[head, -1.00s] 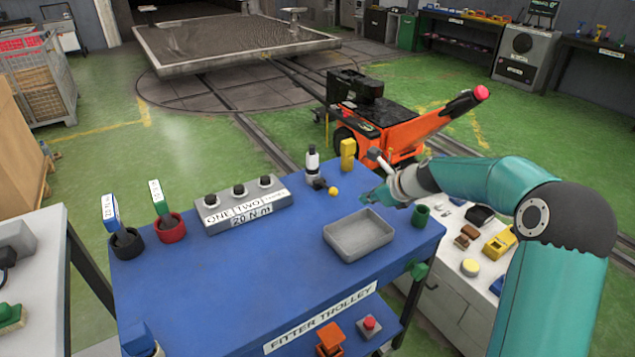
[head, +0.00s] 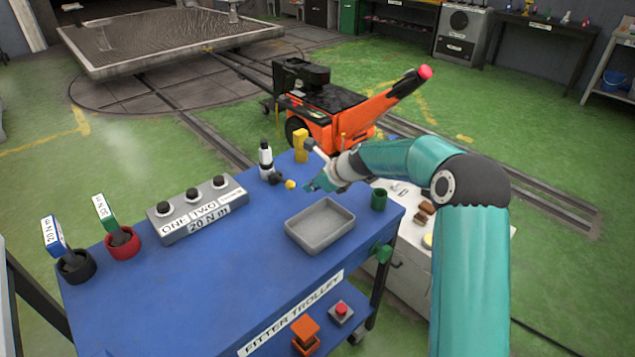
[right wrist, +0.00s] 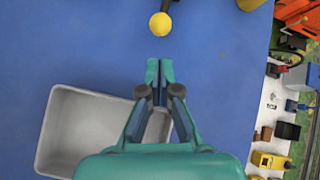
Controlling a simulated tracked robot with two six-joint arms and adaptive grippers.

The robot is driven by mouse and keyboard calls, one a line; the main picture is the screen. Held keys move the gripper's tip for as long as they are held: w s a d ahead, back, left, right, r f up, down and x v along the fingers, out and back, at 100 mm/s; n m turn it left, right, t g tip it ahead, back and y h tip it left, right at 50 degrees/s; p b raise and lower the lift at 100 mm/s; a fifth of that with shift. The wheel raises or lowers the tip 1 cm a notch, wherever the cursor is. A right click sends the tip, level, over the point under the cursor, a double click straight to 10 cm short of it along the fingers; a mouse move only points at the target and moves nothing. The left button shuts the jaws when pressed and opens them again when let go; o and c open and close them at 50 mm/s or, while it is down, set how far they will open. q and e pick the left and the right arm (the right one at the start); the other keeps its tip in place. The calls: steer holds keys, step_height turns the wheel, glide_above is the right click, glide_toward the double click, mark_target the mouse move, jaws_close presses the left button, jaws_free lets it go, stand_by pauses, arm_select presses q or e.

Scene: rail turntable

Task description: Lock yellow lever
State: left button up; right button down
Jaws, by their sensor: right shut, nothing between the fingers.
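A yellow ball knob (head: 290,184) sits at the back of the blue trolley top, beside a black-and-white upright device (head: 266,161). In the right wrist view the knob (right wrist: 160,24) is at the top, on a short dark stem. I take it to be the yellow lever's end. My right gripper (head: 308,188) is just right of the knob, apart from it. In the right wrist view its fingertips (right wrist: 160,72) are together and empty, pointing toward the knob with a gap of blue surface between. My left gripper is not in view.
A grey tray (head: 320,226) lies in front of my right gripper, partly under it in the wrist view. A yellow block (head: 300,146) stands behind, and a green cup (head: 379,199) to the right. A grey three-knob box (head: 198,208) is left.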

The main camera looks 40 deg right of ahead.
mark_target(283, 181)
steer(key=x, duration=0.5)
steer(key=shift+w+f, duration=0.15)
